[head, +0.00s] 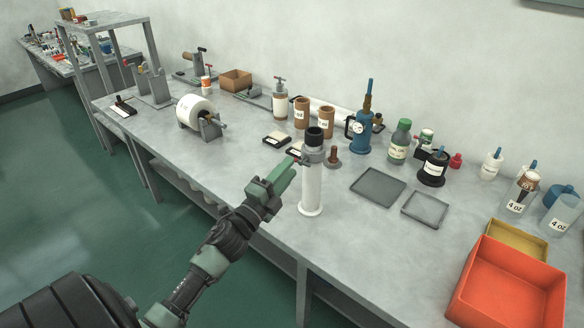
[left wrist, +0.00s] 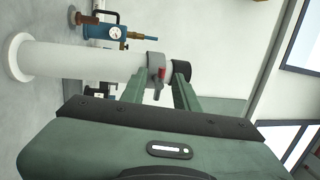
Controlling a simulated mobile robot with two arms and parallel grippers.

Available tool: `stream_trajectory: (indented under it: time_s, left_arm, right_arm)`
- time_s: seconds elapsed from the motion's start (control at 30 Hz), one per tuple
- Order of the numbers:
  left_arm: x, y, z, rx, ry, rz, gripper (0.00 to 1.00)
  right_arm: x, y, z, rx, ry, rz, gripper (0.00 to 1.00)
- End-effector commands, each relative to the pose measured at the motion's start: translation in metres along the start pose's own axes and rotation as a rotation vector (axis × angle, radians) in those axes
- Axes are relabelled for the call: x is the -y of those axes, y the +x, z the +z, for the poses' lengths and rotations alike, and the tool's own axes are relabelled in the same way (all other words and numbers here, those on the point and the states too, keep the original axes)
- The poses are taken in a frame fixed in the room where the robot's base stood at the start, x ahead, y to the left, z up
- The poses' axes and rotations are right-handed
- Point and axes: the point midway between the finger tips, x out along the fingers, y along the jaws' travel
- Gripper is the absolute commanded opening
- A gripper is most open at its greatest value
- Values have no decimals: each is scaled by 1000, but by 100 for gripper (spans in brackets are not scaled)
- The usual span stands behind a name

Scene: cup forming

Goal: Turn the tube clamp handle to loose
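A white tube (head: 312,190) stands upright on the workbench with a dark cap on top. A grey tube clamp (head: 312,154) goes around its upper part. In the left wrist view the tube (left wrist: 85,62) lies sideways, and the clamp (left wrist: 155,62) shows a red handle (left wrist: 160,82) sticking out toward me. My left gripper (head: 291,166) is at clamp height, just left of the tube. In the left wrist view its two green fingers (left wrist: 160,90) are apart, with the red handle between them and no finger clearly touching it. My right gripper is not in view.
The grey workbench (head: 258,180) holds a blue pump with gauge (head: 361,132) behind the tube, and a grey tray (head: 377,187) to its right. Labelled bottles and an orange bin (head: 508,285) stand further right. A white roll (head: 194,111) sits to the left.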

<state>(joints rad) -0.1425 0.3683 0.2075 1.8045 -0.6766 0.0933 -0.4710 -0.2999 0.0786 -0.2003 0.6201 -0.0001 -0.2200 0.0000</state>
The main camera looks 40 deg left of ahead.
Motion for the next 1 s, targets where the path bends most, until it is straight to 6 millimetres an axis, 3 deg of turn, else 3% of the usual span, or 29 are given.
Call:
stream_trajectory:
  time_s: [0.1, 0.3, 1.0]
  left_arm:
    - [-4, -23, 0, 0, 0, 3, 30]
    - [-2, -46, 0, 0, 0, 1, 30]
    - [-3, -51, 0, 16, -24, 11, 30]
  right_arm:
    - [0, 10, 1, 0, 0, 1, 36]
    - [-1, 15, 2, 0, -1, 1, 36]
    - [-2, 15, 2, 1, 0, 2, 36]
